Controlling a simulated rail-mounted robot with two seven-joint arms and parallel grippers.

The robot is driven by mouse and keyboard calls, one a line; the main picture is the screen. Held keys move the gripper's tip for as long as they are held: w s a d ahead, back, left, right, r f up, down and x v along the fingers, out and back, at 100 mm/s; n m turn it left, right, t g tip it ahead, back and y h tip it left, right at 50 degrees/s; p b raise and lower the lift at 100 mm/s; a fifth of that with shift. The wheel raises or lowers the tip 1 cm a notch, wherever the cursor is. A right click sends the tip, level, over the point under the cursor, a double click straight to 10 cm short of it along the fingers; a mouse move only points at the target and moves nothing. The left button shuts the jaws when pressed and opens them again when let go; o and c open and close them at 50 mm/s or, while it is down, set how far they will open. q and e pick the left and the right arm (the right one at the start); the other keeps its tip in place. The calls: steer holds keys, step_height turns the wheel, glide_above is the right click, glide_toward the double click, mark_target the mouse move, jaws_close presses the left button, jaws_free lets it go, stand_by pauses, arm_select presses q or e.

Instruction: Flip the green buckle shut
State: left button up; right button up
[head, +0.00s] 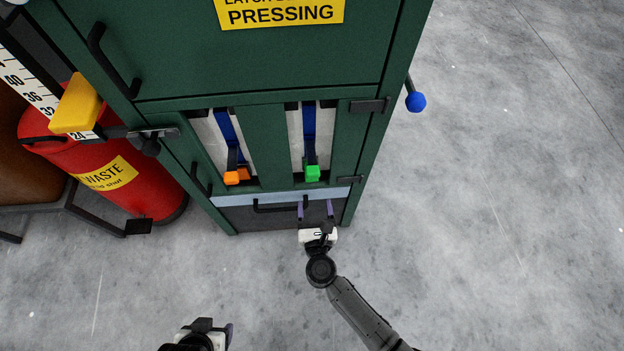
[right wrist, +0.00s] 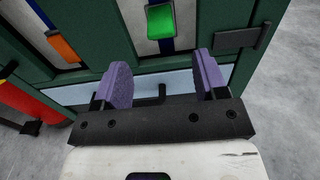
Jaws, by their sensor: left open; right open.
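The green buckle (head: 312,173) is at the bottom of the right-hand blue strap (head: 309,130) on the front of the green cabinet. In the right wrist view the green buckle (right wrist: 160,21) shows beyond the fingers, roughly centred between them. My right gripper (head: 315,208) is open and empty, with its purple fingers pointing at the cabinet just below the buckle, apart from it in the picture. My left gripper (head: 213,326) is open near the bottom edge of the head view, over the floor and away from the cabinet. Whether the buckle is fully open cannot be told.
An orange buckle (head: 237,175) sits on the strap to the left. A dark drawer handle (head: 275,207) and black latches (head: 370,105) stick out from the cabinet (head: 268,150). A red waste bin (head: 130,185) stands at left; a blue-knobbed lever (head: 415,101) is at right. Floor right is clear.

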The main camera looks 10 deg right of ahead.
steer(key=shift+w+d+b, duration=0.15)
steer(key=shift+w+b, duration=0.55)
steer(key=shift+w, duration=1.55)
steer(key=shift+w+d+b, duration=0.1)
steer(key=shift+w+b, duration=0.55)
steer(key=shift+w, duration=1.55)
